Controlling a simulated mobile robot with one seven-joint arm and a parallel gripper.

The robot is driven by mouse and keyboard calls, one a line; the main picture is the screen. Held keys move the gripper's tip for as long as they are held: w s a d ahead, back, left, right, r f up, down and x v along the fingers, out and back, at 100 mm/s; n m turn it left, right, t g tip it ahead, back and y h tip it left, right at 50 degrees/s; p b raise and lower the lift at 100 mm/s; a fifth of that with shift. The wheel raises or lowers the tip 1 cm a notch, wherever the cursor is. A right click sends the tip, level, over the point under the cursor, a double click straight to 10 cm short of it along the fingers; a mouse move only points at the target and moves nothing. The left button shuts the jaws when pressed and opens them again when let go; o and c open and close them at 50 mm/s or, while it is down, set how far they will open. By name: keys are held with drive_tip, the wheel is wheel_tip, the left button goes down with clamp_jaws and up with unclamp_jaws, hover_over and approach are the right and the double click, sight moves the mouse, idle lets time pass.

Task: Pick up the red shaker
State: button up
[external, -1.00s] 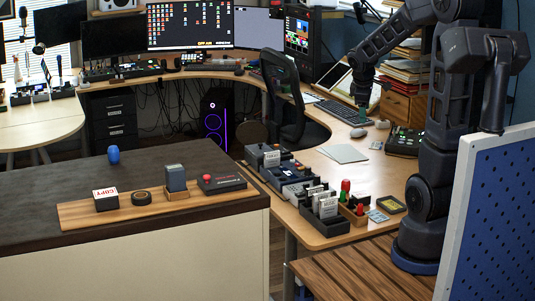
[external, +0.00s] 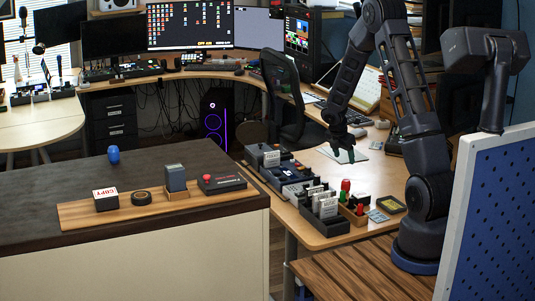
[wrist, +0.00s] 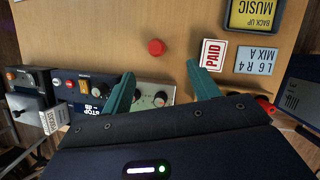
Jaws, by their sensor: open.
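The red shaker (external: 345,185) stands upright on the light wooden desk, behind the open black and wooden boxes. In the wrist view the red shaker (wrist: 156,47) shows from above as a round red top, beyond the fingertips and roughly between them in line. My gripper (external: 343,157) is above the desk, behind and higher than the shaker, pointing down. In the wrist view my gripper (wrist: 160,80) is open, its two teal fingers spread apart with nothing held. The shaker is apart from both fingers.
Electronic boxes (wrist: 92,87) sit to the left. Bare desk surrounds the shaker's far side. A card box (external: 322,218) stands near the desk edge.

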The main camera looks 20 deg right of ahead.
drive_tip(key=n, duration=0.2)
approach(345, 180)
drive_tip(key=shift+s+x, duration=0.2)
drive_tip(key=shift+x, duration=5.5)
drive_tip(key=c, duration=1.1)
